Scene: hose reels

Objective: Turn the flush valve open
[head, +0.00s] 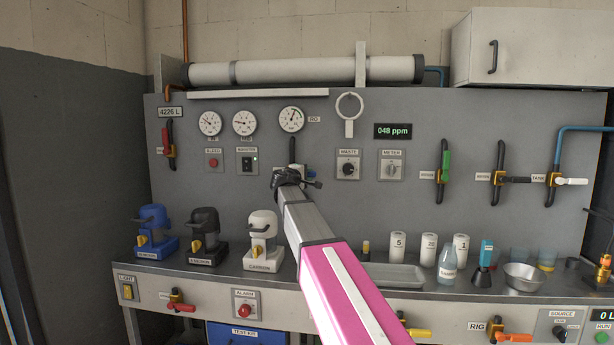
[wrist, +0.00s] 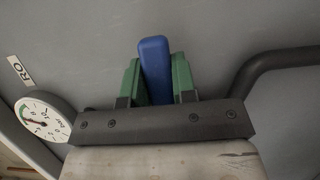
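A blue lever handle (wrist: 155,68) stands between the two green fingers of my gripper (wrist: 157,85) in the wrist view. Both fingers lie close against its sides and look shut on it. In the head view my gripper (head: 291,178) is at the panel below the RO gauge (head: 291,119). A dark upright part (head: 291,150) shows just above the gripper. The gripper hides the valve body and any label there, so I cannot read whether this is the flush valve. A dark curved pipe (wrist: 275,65) runs beside the gripper in the wrist view.
A booster switch (head: 247,161) is left of the gripper and a waste knob (head: 348,169) is right of it. Below are the bench with a white canister pump (head: 263,228) and a tray (head: 392,275). Several other lever valves line the panel's right side.

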